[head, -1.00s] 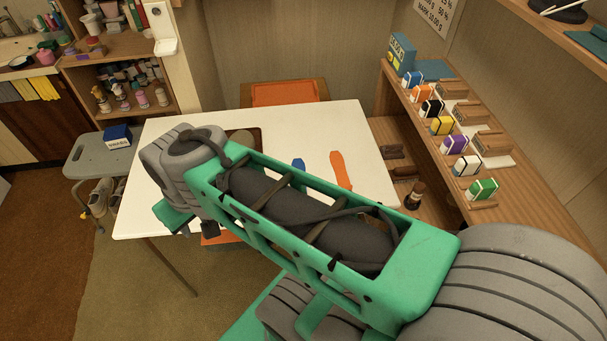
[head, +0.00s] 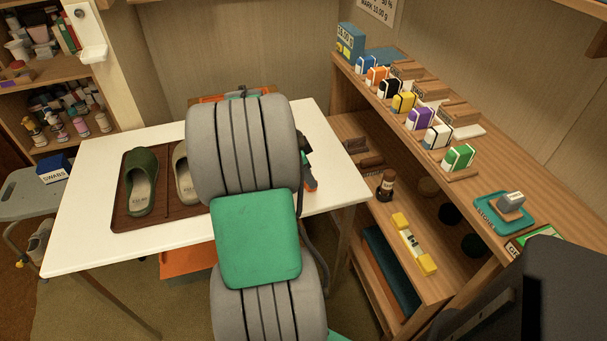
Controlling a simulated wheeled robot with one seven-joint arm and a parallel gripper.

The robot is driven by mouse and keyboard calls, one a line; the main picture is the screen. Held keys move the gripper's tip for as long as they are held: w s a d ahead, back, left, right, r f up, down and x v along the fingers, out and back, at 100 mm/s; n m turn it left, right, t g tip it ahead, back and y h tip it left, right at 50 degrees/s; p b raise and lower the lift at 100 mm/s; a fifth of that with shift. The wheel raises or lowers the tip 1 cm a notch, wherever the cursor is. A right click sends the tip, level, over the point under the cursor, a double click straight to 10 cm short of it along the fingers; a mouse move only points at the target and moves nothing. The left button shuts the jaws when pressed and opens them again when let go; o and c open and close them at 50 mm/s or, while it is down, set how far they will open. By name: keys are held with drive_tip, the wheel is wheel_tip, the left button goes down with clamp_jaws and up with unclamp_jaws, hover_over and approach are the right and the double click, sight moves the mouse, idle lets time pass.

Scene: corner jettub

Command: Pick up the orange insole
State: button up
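My gripper (head: 304,158) is almost wholly hidden behind my grey and green arm links. Only a dark edge of it seems to show beside the orange patch. I cannot tell whether its fingers are open or shut, or whether they touch the insole.
The white table (head: 92,221) holds a brown tray (head: 196,220) with a green slipper (head: 141,183) and a beige slipper (head: 184,175). A wooden shelf unit (head: 535,190) with small coloured boxes stands close on the right. A grey stool (head: 22,190) stands at left. The table's right front is clear.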

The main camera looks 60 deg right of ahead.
drive_tip(key=shift+x, duration=1.15)
drive_tip(key=shift+a, duration=0.1)
drive_tip(key=shift+c, duration=0.5)
clamp_jaws()
